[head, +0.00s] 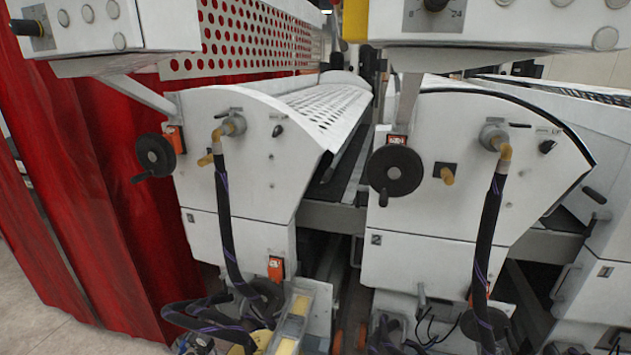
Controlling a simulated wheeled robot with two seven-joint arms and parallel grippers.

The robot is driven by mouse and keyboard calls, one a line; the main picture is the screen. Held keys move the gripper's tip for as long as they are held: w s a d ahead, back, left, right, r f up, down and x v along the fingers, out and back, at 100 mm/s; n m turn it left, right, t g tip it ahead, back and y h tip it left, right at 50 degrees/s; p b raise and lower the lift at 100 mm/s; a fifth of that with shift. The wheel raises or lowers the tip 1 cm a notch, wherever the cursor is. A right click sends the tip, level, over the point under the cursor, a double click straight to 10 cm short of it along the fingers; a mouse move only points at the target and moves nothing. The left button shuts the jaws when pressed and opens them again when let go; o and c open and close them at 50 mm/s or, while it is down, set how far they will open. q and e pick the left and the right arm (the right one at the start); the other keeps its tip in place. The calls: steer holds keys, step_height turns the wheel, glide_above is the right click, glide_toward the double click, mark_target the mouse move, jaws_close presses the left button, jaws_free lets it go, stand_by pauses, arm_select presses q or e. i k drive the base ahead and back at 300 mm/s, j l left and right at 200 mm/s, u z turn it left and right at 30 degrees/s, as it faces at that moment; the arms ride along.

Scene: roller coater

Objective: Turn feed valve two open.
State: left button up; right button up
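The middle-right white coater unit (415,215) carries a plate that appears to read 2. On its face, a short yellow handle (447,175) sits on a dark square plate; it may be feed valve two, but no label on it is readable. It appears to point outward, and I cannot tell if it is open or closed. To its right, a yellow elbow fitting (505,152) joins a dark hose (487,225) to a grey round port. A black handwheel (394,171) is at its left. Neither of my grippers is in view.
A similar white unit (245,185) stands left, with its own handwheel (155,156) and hose (225,215). Another unit (607,235) is at the right edge. Control boxes (500,22) overhang the top. A red curtain (90,200) hangs left. Hoses crowd the bottom.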

mark_target(520, 126)
steer(key=z, duration=1.25)
